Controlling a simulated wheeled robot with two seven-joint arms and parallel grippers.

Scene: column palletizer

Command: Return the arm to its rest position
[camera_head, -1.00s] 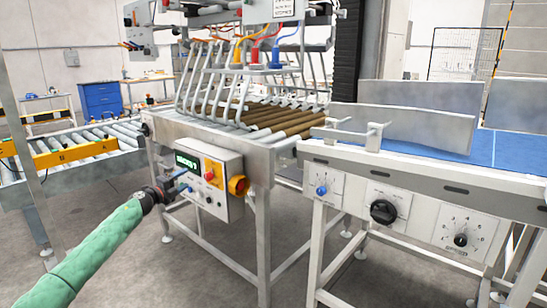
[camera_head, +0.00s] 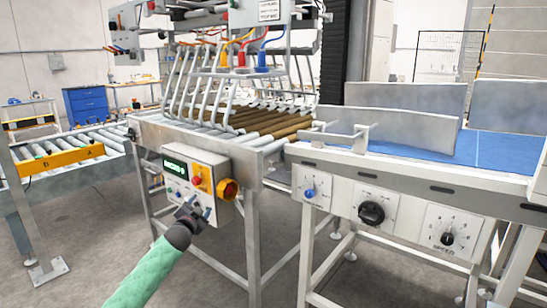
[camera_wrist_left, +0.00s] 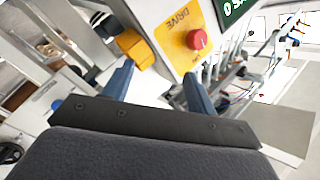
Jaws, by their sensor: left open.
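My left arm, in a green sleeve, comes in from the bottom of the head view. Its gripper (camera_head: 195,212) is in front of the lower part of the control box (camera_head: 222,209) on the roller frame. In the left wrist view the two blue fingers (camera_wrist_left: 160,88) stand wide apart with nothing between them. My right gripper is not in view.
The roller conveyor frame (camera_head: 255,158) stands close behind the box. A blue belt conveyor (camera_head: 495,150) with a front dial panel (camera_head: 408,216) is at right. A yellow-railed roller conveyor (camera_head: 62,160) is at left. Open floor (camera_head: 100,255) lies left of my arm.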

